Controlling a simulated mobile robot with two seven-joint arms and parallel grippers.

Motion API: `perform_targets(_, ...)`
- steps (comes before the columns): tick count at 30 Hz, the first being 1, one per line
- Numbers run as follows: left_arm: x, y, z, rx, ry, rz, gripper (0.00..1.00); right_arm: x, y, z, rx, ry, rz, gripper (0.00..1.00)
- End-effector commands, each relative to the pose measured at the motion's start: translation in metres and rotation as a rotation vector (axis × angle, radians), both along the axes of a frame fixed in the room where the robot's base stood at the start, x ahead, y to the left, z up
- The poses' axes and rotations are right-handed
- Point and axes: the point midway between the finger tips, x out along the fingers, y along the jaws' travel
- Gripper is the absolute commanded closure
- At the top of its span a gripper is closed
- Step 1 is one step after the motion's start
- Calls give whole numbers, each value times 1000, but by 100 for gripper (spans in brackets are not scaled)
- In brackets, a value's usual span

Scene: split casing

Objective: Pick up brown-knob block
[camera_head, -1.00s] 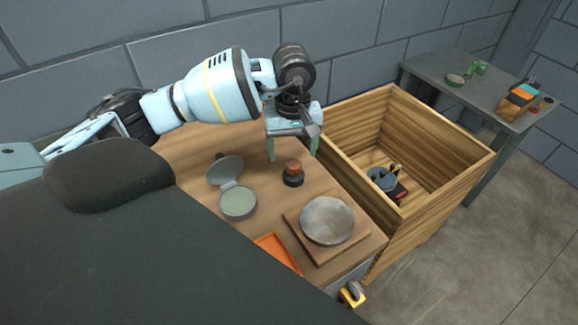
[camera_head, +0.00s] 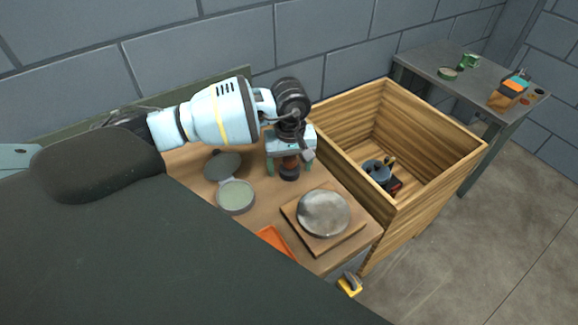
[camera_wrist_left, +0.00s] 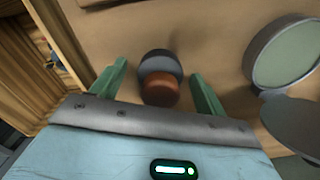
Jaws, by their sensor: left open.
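The brown-knob block has a dark round base and a brown knob on top. In the head view the block (camera_head: 289,171) stands on the wooden bench top, partly hidden by my left gripper (camera_head: 289,162). My left gripper is open, with its green fingers on either side of the block. In the left wrist view the brown knob and dark base (camera_wrist_left: 160,80) lie between the two spread fingertips of the gripper (camera_wrist_left: 160,84), with a gap on each side. My right gripper is not in view.
An open round grey tin (camera_head: 236,197) stands left of the block. A round metal disc (camera_head: 324,213) on a wooden board and an orange tray (camera_head: 275,241) are nearer the front. A deep wooden crate (camera_head: 436,205) adjoins on the right. A grey table (camera_head: 425,68) stands behind.

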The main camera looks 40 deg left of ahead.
Motion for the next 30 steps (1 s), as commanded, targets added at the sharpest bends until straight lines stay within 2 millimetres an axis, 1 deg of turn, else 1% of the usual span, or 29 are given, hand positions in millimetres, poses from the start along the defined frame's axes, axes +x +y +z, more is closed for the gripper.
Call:
perform_targets(7, 0, 0, -3, 0, -1, 0, 26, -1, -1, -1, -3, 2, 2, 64)
perform_targets(8, 0, 0, -3, 0, -1, 0, 27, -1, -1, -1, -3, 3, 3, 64)
perform_targets(18, 0, 0, -2, 1, -1, 0, 72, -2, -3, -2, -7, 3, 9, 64)
perform_targets(21, 0, 0, -2, 0, -1, 0, 84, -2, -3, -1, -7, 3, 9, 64)
perform_targets(30, 1, 0, 0, 0, -3, 0, 84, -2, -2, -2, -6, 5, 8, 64)
